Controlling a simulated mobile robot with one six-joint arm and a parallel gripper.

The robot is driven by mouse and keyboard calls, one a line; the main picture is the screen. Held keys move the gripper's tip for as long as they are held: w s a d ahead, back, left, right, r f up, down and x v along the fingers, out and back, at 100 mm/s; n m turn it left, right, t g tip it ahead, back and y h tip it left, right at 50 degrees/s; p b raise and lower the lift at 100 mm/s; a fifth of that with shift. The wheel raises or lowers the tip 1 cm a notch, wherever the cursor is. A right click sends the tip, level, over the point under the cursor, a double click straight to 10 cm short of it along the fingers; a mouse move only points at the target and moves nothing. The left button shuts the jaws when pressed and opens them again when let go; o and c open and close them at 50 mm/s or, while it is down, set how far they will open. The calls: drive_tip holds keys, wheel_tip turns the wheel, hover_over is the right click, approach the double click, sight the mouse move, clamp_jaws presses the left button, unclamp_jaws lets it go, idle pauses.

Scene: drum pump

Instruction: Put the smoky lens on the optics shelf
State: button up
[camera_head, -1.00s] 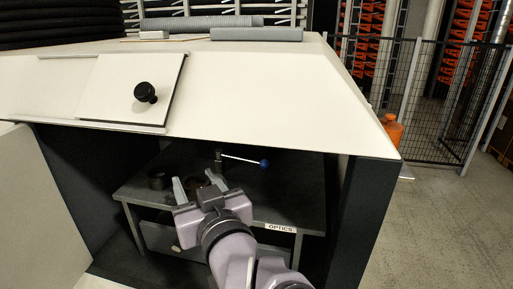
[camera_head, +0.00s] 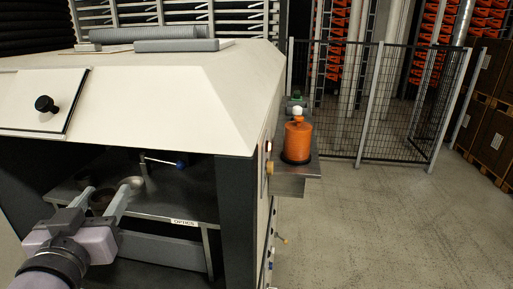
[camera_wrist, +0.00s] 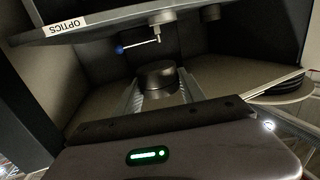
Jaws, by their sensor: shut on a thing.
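The optics shelf (camera_head: 195,205) is a grey metal bench inside the white cabinet, with an OPTICS label on its front edge. My gripper (camera_head: 106,192) is at the left of the shelf's front in the head view, its two fingers pointing into the opening. In the wrist view the fingers are shut on a dark round, short cylinder (camera_wrist: 158,76), which looks like the smoky lens. In the wrist view, the shelf edge (camera_wrist: 120,18) with its inverted label lies apart from the held piece. A grey round piece (camera_head: 132,184) shows by the right fingertip; its support is unclear.
A thin rod with a blue ball (camera_head: 180,165) stands at the shelf's back. The cabinet's dark right post (camera_head: 236,210) bounds the opening. An orange container (camera_head: 297,140) stands on a side ledge outside. Open floor and a mesh fence (camera_head: 380,100) lie to the right.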

drive_tip(key=p, duration=0.2)
hover_over(192, 205)
drive_tip(key=shift+f+b, duration=0.4)
drive_tip(key=shift+f, duration=0.55)
wheel_tip(192, 205, down, 5)
drive_tip(key=shift+r, duration=0.15)
drive_tip(key=shift+w, duration=0.15)
drive_tip(key=shift+d, duration=0.1)
drive_tip(key=shift+f, duration=0.3)
drive_tip(key=o, duration=1.5)
drive_tip(key=shift+c, duration=0.2)
